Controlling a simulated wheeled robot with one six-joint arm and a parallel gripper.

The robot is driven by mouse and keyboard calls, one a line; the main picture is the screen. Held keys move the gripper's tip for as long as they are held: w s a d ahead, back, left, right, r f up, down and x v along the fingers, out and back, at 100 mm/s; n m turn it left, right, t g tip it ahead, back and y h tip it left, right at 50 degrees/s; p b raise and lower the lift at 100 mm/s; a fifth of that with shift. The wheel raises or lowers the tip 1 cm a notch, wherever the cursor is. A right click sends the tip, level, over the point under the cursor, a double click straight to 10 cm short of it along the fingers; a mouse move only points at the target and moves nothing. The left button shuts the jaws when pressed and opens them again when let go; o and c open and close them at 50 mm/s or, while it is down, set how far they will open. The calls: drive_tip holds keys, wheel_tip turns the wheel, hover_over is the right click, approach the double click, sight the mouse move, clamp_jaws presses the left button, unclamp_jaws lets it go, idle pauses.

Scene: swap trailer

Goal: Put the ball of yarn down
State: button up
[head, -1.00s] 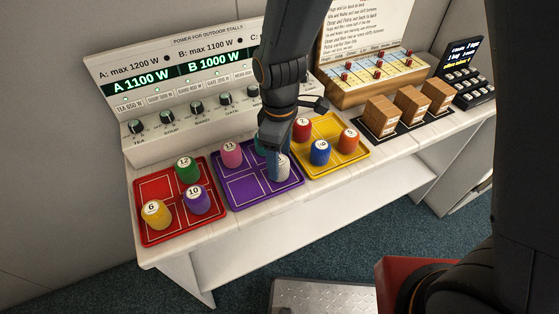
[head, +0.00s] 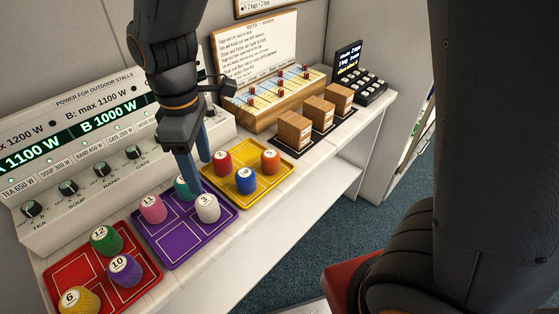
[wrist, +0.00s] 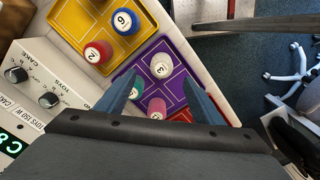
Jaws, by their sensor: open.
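The white ball of yarn (head: 207,208), marked 3, stands upright in the front right compartment of the purple tray (head: 172,249). In the wrist view the white ball (wrist: 161,65) shows beyond my fingertips, with nothing holding it. My gripper (head: 200,178) is open and empty, above the back right of the purple tray. The pink ball (head: 153,208), marked 11, and a teal ball (head: 182,188) also stand in this tray. My fingers partly hide the teal one in the head view.
The red tray (head: 77,266) on the left holds green, purple and yellow balls. The yellow tray (head: 247,190) on the right holds red, blue and orange balls. A dial panel (head: 85,187) stands behind. Three wooden blocks (head: 294,131) stand further right.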

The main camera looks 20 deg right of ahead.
drive_tip(key=s+d+f+m, duration=0.1)
drive_tip(key=d+m, duration=0.6)
drive_tip(key=d, duration=0.4)
drive_tip(key=s+d+f+m+t, duration=0.1)
drive_tip(key=d+m, duration=0.6)
drive_tip(key=d, duration=0.5)
drive_tip(key=shift+s+d+f+m, duration=0.15)
drive_tip(key=shift+s+f+m, duration=0.15)
drive_tip(key=shift+s+f, duration=0.1)
